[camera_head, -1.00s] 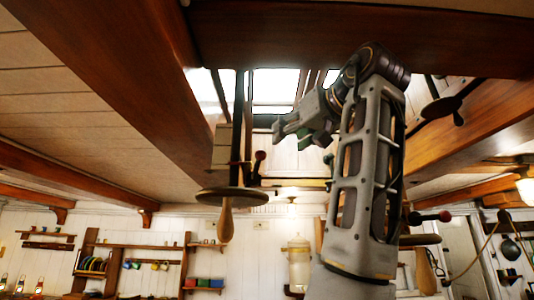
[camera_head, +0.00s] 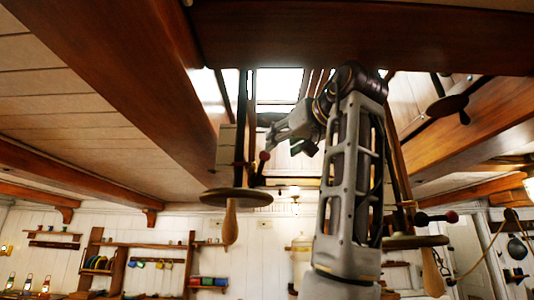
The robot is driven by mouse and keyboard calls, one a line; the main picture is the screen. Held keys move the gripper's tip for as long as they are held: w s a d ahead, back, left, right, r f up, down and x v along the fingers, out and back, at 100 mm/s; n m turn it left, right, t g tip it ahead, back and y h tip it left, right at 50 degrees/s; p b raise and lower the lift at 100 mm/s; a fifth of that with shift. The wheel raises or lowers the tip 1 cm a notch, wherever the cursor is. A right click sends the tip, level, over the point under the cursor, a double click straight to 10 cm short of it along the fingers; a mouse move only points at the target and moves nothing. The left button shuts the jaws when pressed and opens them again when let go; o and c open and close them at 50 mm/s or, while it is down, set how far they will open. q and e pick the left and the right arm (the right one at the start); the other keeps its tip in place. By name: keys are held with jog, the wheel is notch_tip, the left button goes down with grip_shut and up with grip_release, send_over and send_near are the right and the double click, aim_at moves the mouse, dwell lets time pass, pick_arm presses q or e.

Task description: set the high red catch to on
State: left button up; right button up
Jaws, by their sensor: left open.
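A catch with a dark red ball knob (camera_head: 264,156) stands high by the dark hanging post, just above a round wooden disc. My left gripper (camera_head: 270,142) is open, right at the upper right of this knob. Its fingertips overlap the knob's edge in the picture; I cannot tell whether they touch. My right gripper is not in view.
The round disc (camera_head: 236,198) with a wooden handle hangs below the catch. A thick ceiling beam (camera_head: 360,38) crosses above my arm. A similar disc (camera_head: 415,242) hangs at right. Shelves with mugs line the far wall.

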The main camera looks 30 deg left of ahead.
aim_at(268, 154)
pick_arm(q)
jog(key=p+x, duration=0.2)
jog(key=x, duration=0.7)
jog(key=shift+a, duration=0.1)
jog(key=shift+c, duration=0.2)
jog(key=shift+w, duration=0.1)
grip_shut()
